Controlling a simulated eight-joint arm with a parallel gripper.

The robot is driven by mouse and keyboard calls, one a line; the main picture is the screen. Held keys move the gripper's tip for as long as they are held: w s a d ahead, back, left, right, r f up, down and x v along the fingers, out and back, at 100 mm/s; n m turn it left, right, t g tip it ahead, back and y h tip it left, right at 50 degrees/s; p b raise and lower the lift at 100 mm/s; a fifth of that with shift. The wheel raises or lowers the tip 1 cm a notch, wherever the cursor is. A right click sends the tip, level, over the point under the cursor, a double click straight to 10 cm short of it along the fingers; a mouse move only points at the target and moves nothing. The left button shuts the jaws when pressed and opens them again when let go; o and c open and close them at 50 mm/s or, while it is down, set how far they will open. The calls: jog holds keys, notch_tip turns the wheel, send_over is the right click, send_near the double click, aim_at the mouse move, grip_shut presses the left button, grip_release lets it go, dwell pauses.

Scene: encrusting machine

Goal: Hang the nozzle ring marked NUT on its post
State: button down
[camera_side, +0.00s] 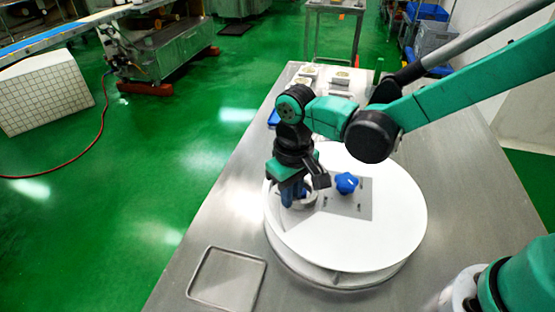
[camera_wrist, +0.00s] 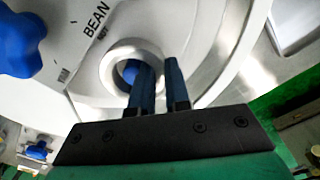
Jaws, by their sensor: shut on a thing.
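In the side view my gripper (camera_side: 293,197) is low over the left part of a white round disc (camera_side: 385,235). It is shut on a pale metal nozzle ring (camera_side: 311,197). In the wrist view the ring (camera_wrist: 111,67) sits at the fingertips of my gripper (camera_wrist: 158,75), with one blue finger at its hole and the other outside its wall. Something blue shows through the hole. I cannot tell whether the ring touches the disc or is around a post.
A blue star knob (camera_side: 346,183) stands on a grey plate (camera_side: 362,208) at the disc's middle. An empty shallow tray (camera_side: 228,278) lies at the table's front left. Several small blocks (camera_side: 340,78) and a green upright (camera_side: 378,70) are at the far end. Bare metal table (camera_side: 225,215) lies left.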

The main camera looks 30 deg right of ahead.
jog(key=shift+f, duration=0.25)
jog(key=shift+f, duration=0.3)
dwell(0.4)
jog(key=c, duration=0.8)
grip_release()
jog(key=o, duration=0.4)
